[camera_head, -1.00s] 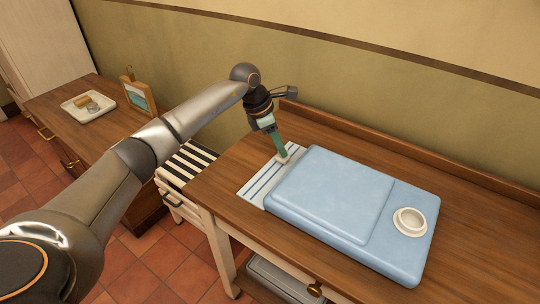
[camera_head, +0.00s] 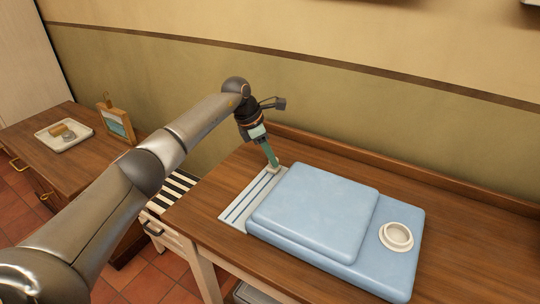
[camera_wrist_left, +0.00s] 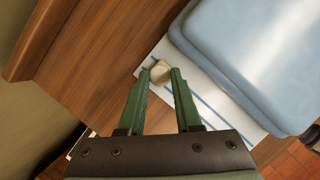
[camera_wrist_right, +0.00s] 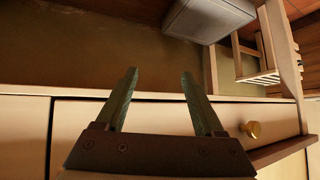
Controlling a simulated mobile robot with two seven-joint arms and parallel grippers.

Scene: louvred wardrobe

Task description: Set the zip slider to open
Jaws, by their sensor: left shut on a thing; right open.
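The zip slider is a small pale knob (camera_head: 274,169) at the far end of a white strip with blue lines (camera_head: 236,212). The strip lies along the left side of a light-blue padded case (camera_head: 315,210) on the wooden table. My left gripper (camera_head: 272,163) reaches down to the slider, its green fingers shut on it. In the left wrist view the slider (camera_wrist_left: 160,72) sits between the fingertips (camera_wrist_left: 161,76). My right gripper (camera_wrist_right: 160,73) is open and empty, in front of a pale drawer front with a brass knob (camera_wrist_right: 251,129).
A white ring-shaped dish (camera_head: 396,236) sits on the case's right part. A raised wooden edge (camera_head: 400,175) runs along the table's back. At left, another wooden table holds a tray (camera_head: 64,136) and a framed picture (camera_head: 116,121). A grey bin (camera_wrist_right: 208,17) shows in the right wrist view.

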